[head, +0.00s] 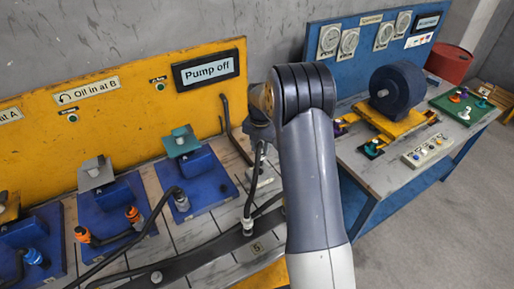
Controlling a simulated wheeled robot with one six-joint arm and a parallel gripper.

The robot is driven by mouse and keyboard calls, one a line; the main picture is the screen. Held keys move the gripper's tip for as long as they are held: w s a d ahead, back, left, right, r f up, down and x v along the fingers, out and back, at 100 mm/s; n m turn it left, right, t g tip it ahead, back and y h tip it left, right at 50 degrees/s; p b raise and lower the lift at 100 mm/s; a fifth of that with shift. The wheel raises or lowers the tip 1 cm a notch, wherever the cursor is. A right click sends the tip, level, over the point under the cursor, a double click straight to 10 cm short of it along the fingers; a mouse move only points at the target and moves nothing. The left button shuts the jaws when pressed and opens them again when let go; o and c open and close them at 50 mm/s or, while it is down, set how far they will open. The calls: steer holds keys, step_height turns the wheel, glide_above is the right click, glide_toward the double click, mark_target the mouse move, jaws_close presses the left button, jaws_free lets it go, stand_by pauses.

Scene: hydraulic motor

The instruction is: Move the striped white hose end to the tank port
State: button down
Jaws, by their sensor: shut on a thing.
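My gripper (261,131) is at the centre, mostly hidden by my arm, with its dark body showing beside the wrist. It is shut, and a dark hose (258,165) runs down from just below it, so it appears to hold the upper end of this hose. The jaws and the held end are too small and covered to make out. The hose's lower end has a white fitting (248,226) and stands on a black rail (215,251) near a label reading 5. I cannot tell which port is the tank port.
Blue blocks with grey (97,173) and teal (181,141) tops stand at left. Hoses with orange (132,214), blue (34,257) and grey (182,204) ends lie there. A yellow panel with a "Pump off" display (207,69) stands behind. A second bench (376,172) stands at right.

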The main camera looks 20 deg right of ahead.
steer(key=shift+f+b, duration=0.3)
steer(key=shift+f, duration=0.5)
steer(key=shift+f, duration=0.2)
stand_by(0.3)
steer(key=shift+f+b, duration=0.65)
steer(key=shift+b, duration=0.05)
steer(key=c, duration=0.9)
jaws_free()
steer(key=shift+r+p, duration=1.95)
steer(key=shift+r, duration=1.15)
